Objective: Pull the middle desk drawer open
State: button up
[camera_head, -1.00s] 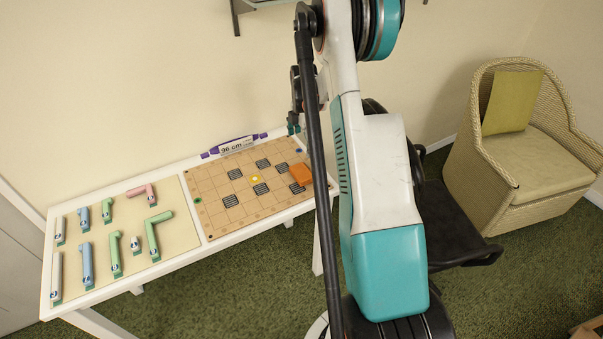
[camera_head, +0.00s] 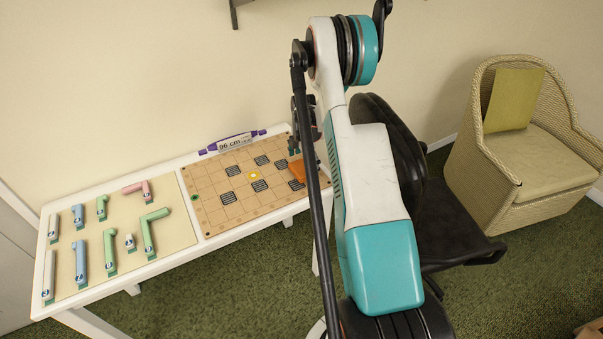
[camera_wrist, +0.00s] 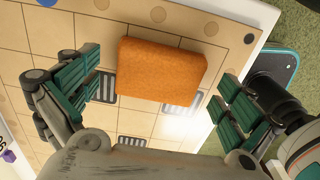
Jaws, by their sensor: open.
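No desk drawer shows in either view. My gripper (camera_wrist: 158,72) is open in the wrist view, with one green-padded finger on each side of an orange block (camera_wrist: 162,72). Gaps show between the block and both fingers, so it is not gripped. In the head view the orange block (camera_head: 298,170) lies at the right end of a tan grid board (camera_head: 215,207), partly hidden by my arm. My gripper (camera_head: 293,147) shows there only in part, just above the block.
The white table (camera_head: 200,248) holds the board, a purple-ended "96 cm" sign (camera_head: 233,142) and a panel (camera_head: 180,232) with several coloured pieces. A black chair (camera_head: 455,225) is behind my arm. A wicker armchair (camera_head: 520,160) stands right. Green carpet is clear in front.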

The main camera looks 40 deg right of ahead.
aim_at(303, 167)
jog(key=shift+f, duration=0.5)
jog(key=c, duration=1.1)
jog(key=shift+o, duration=0.2)
jog(key=shift+r, duration=0.2)
notch_tip(303, 167, up, 20)
jog(key=p, duration=0.4)
jog(key=shift+a+f, duration=0.1)
jog(key=shift+f, duration=0.05)
